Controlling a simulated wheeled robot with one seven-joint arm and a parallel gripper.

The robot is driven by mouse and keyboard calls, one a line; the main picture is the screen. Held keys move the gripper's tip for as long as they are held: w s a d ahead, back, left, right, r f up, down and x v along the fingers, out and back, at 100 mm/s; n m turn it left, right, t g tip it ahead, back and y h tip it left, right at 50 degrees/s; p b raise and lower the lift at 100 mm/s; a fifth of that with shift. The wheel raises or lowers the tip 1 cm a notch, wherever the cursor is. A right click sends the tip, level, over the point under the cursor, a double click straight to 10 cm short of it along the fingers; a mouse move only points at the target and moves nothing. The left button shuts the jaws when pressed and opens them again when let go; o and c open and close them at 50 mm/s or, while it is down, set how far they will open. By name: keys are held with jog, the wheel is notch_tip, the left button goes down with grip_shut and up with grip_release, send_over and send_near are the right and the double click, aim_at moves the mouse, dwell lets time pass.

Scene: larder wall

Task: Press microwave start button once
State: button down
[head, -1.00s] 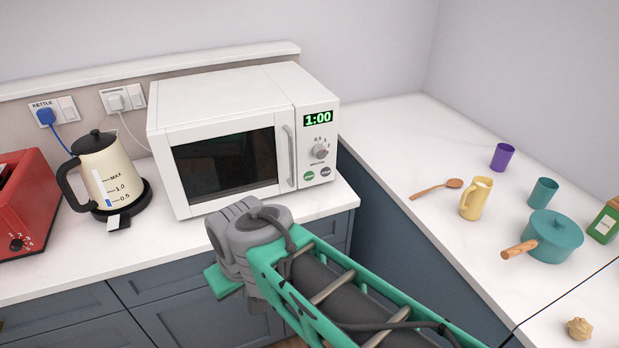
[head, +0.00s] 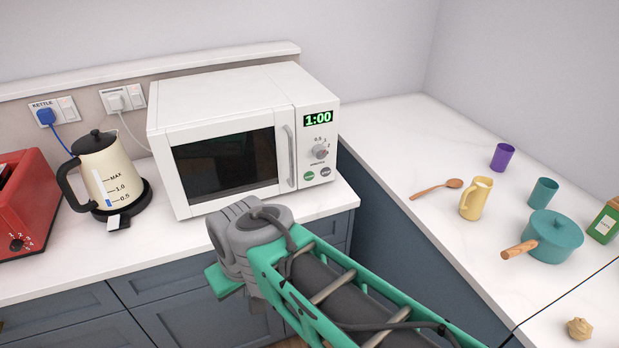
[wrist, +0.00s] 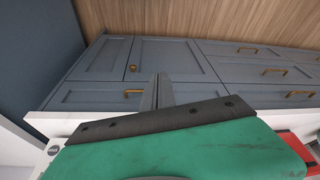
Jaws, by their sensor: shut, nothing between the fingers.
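The white microwave (head: 225,100) stands on the left counter with its door shut. Its display (head: 318,118) reads 1:00 in green. Below the dial (head: 320,152) are a green button (head: 309,176) and a grey button (head: 326,172); their lettering is too small to read. My gripper (wrist: 163,78) shows in the wrist view with its narrow fingers shut and empty, with cabinet fronts behind them. In the head view my wrist is in front of and below the microwave, and the fingertips are hidden. The gripper is apart from the buttons.
A cream kettle (head: 98,170) and a red toaster (head: 22,200) stand left of the microwave. The right counter holds a yellow jug (head: 475,198), a wooden spoon (head: 435,188), a teal pot (head: 555,238) and cups. The counter right beside the microwave is clear.

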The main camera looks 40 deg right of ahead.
jog(key=s+d+f+m+g+y+p, duration=0.1)
jog(key=s+d+f+m+p, duration=0.3)
jog(key=d, duration=0.8)
jog(key=s+d+f+m+g+y+p, duration=0.15)
jog(key=s+d+f+m, duration=0.35)
jog(key=d, duration=0.7)
jog(key=w+d+r+n+t+h, duration=0.1)
jog(key=w+d+r+n+t, duration=0.2)
jog(key=w+n, duration=0.3)
jog(key=w+d+r+n+t+h, duration=0.1)
jog(key=w+d+r+n+t, duration=0.3)
jog(key=w+n, duration=0.3)
jog(key=w+r+t, duration=0.1)
jog(key=w, duration=0.4)
jog(key=shift+p, duration=0.35)
jog(key=shift+t, duration=0.25)
